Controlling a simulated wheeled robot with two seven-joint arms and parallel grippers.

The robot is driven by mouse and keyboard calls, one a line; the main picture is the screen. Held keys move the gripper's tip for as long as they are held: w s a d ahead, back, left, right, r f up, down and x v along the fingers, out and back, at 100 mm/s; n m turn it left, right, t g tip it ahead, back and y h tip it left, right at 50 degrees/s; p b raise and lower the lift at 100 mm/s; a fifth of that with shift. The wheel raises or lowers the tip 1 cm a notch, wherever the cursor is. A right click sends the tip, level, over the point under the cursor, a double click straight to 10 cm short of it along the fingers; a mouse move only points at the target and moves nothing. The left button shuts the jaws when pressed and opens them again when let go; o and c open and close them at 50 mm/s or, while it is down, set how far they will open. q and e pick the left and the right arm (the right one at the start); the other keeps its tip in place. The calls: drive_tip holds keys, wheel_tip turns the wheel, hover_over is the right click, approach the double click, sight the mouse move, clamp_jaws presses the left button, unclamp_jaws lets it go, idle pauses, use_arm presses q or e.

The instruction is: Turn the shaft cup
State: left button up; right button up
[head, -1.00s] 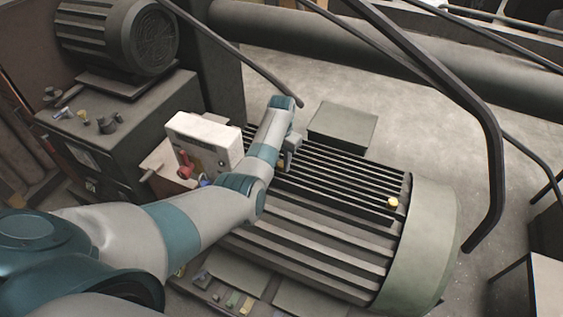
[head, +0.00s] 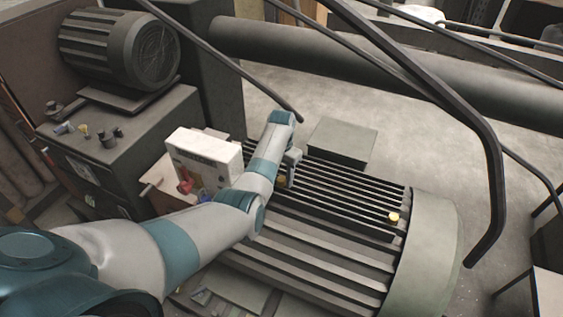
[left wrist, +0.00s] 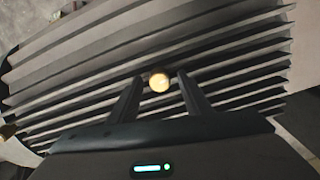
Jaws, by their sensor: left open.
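My left gripper (head: 287,177) hangs over the ribbed top of a large grey motor (head: 330,251), near its left end. It is open. A small yellow cup (head: 281,181) shows just beneath it, mostly covered by the gripper. In the left wrist view the round, pale yellow cup (left wrist: 159,82) stands among the ribs, between the two open fingertips (left wrist: 157,76) or just beyond them; I cannot tell whether they touch it. A second yellow cup (head: 393,217) sits on the motor's right end. My right gripper is not in view.
A dark bent rail (head: 494,165) crosses at the right, and a thin bar (head: 298,117) ends near my wrist. A smaller motor (head: 125,47) sits on a cabinet at upper left.

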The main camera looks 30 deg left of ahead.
use_arm(q)
wheel_tip(320, 180, up, 12)
drive_tip(key=b, duration=0.4)
wheel_tip(320, 180, up, 5)
drive_tip(key=p, duration=0.4)
hover_over(281, 178)
drive_tip(key=shift+d+r, duration=0.15)
idle(0.5)
